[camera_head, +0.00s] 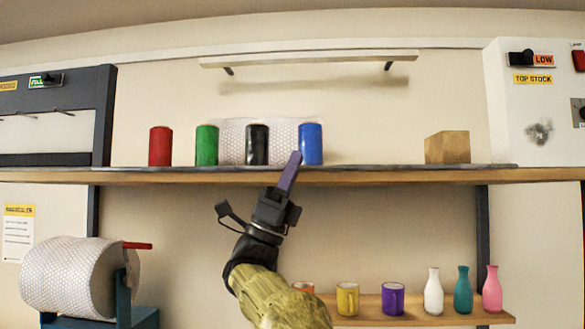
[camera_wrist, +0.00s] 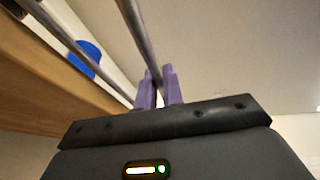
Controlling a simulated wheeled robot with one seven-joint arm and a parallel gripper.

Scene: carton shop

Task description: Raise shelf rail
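The shelf rail (camera_head: 400,167) is a thin grey metal bar along the front edge of the upper wooden shelf (camera_head: 420,177), low against it. In the wrist view, two grey rods run beside the shelf; the nearer one, the shelf rail (camera_wrist: 141,38), passes down between my purple fingers. My gripper (camera_head: 294,160) reaches up from below to the shelf front, just below the blue can. In the wrist view my gripper (camera_wrist: 160,80) has only a narrow gap between its fingers, about the rod's width, and looks closed on it. The exact contact is partly hidden.
Red (camera_head: 160,146), green (camera_head: 207,145), black (camera_head: 257,145) and blue (camera_head: 311,144) cans and a cardboard box (camera_head: 447,147) stand on the upper shelf. A wooden bar (camera_head: 310,60) is mounted above. Mugs and bottles stand on a lower shelf (camera_head: 420,318). A bubble-wrap roll (camera_head: 70,275) is at lower left.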

